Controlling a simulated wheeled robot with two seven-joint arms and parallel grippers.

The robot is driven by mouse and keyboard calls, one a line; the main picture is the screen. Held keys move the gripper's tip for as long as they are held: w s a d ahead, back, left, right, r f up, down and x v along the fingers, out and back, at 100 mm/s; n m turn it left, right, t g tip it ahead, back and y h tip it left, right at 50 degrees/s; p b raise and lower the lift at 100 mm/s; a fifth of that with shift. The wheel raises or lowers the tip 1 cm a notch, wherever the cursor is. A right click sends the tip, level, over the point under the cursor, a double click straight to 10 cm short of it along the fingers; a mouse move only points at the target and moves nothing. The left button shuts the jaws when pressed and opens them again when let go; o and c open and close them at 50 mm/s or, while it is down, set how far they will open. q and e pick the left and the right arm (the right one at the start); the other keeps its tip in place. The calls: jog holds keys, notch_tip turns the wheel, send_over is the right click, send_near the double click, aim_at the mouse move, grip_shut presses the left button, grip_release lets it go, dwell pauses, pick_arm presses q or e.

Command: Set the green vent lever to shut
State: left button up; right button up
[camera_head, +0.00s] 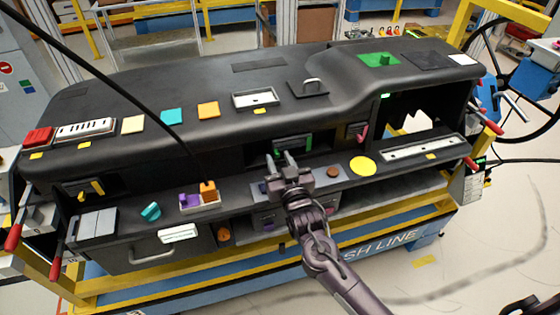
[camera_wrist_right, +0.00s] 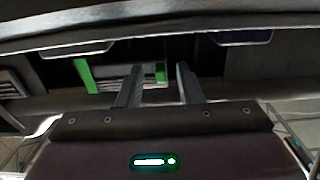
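The middle vent (camera_head: 292,145) sits in the front face of the dashboard, with green showing at its right end, the green lever (camera_head: 308,141). In the right wrist view a green upright bar (camera_wrist_right: 85,75) stands left of my fingers, and a smaller green piece (camera_wrist_right: 160,72) shows between them; I cannot tell how the two relate. My right gripper (camera_head: 281,159) is in front of and slightly below the vent. Its two fingers (camera_wrist_right: 157,87) are apart with no object held between them. Contact with the lever is not visible. My left gripper is not in view.
A ledge below the vent holds an orange block (camera_head: 208,190), a teal knob (camera_head: 150,211) and a yellow disc (camera_head: 363,166). Another vent with a pink lever (camera_head: 361,132) is to the right, and one with a yellow lever (camera_head: 92,188) is at left. The dashboard overhangs the vents.

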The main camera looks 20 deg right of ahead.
jog(key=shift+s+f, duration=0.2)
jog(key=shift+s, duration=0.2)
jog(key=s+b, duration=0.2)
jog(key=s, duration=0.5)
jog(key=shift+r, duration=0.2)
jog(key=shift+d, duration=0.1)
